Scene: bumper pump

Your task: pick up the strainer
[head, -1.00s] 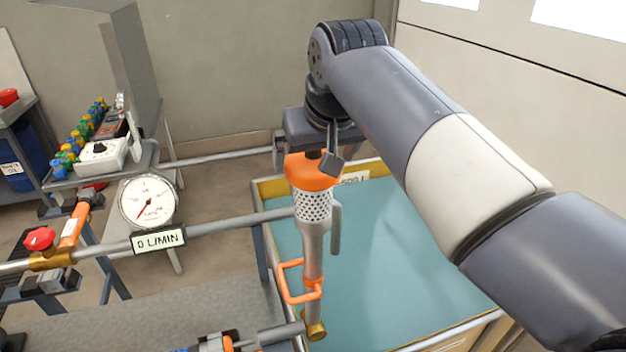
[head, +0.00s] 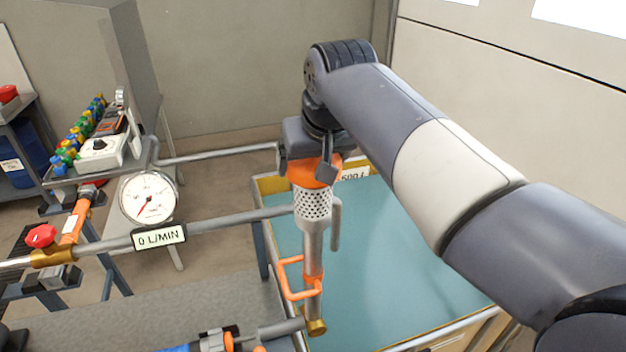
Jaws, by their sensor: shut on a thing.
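The strainer (head: 313,205) stands upright in the middle of the head view, with an orange top and a perforated grey body. It is above a grey pipe with an orange handle (head: 290,278). My gripper (head: 325,172) points down over the strainer and is shut on its orange top. One finger shows in front of the orange top. The other finger and the upper part of the cap are hidden behind the gripper.
A teal-topped tank (head: 400,260) with a yellow rim lies behind and right of the strainer. A red-knobbed valve (head: 41,236) is farther left.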

